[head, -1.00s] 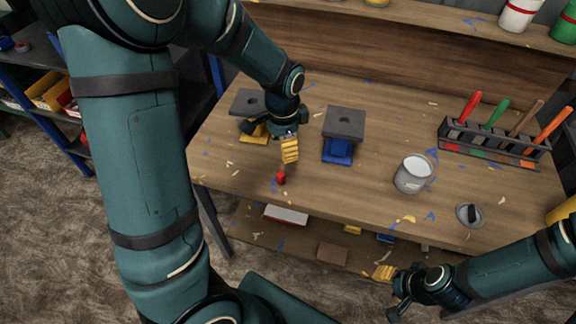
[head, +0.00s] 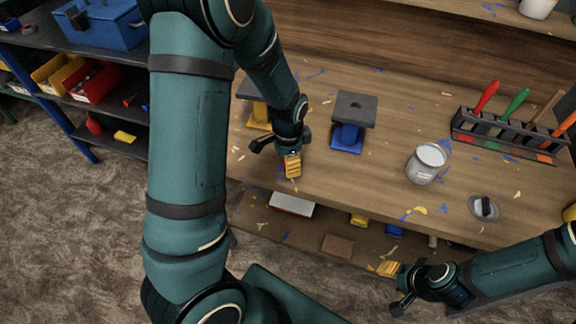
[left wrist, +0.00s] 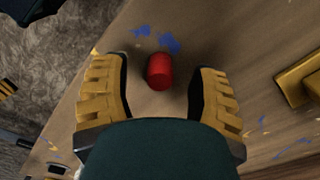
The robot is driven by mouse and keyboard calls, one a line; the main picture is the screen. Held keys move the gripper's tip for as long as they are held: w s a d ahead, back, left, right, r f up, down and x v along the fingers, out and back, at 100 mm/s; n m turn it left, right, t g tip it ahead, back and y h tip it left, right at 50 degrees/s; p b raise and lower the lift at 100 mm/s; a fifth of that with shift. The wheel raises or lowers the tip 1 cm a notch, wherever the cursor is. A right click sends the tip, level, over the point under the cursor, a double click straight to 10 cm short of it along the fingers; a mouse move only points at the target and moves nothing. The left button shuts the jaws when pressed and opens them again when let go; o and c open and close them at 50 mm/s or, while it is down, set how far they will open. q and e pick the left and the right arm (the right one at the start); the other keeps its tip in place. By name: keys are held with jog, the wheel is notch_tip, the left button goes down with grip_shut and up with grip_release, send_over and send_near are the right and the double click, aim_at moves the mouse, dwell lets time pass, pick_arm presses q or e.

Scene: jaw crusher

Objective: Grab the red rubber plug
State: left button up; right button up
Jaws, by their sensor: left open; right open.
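The red rubber plug (left wrist: 160,71) stands on the wooden bench in the left wrist view, between the yellow fingers of my left gripper (left wrist: 160,92). The fingers are open, with a gap on each side of the plug. In the head view my left gripper (head: 292,166) is low over the front edge of the bench and hides the plug. My right gripper (head: 388,268) is in front of the bench at the lower right, open and away from the plug.
On the bench (head: 385,178) stand a blue press-like block with a dark top (head: 350,122), a yellow one (head: 258,112), a white-filled cup (head: 426,164), a small grey lid (head: 484,208) and a tool rack (head: 500,136). A lower shelf holds a grey-red block (head: 291,204).

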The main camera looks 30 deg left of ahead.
pick_arm(q)
jog(key=shift+f, duration=0.7)
jog(key=shift+r, duration=0.1)
jog(key=c, duration=0.9)
notch_tip(320, 180, up, 10)
jog(key=p, duration=0.2)
jog(key=shift+p, duration=0.4)
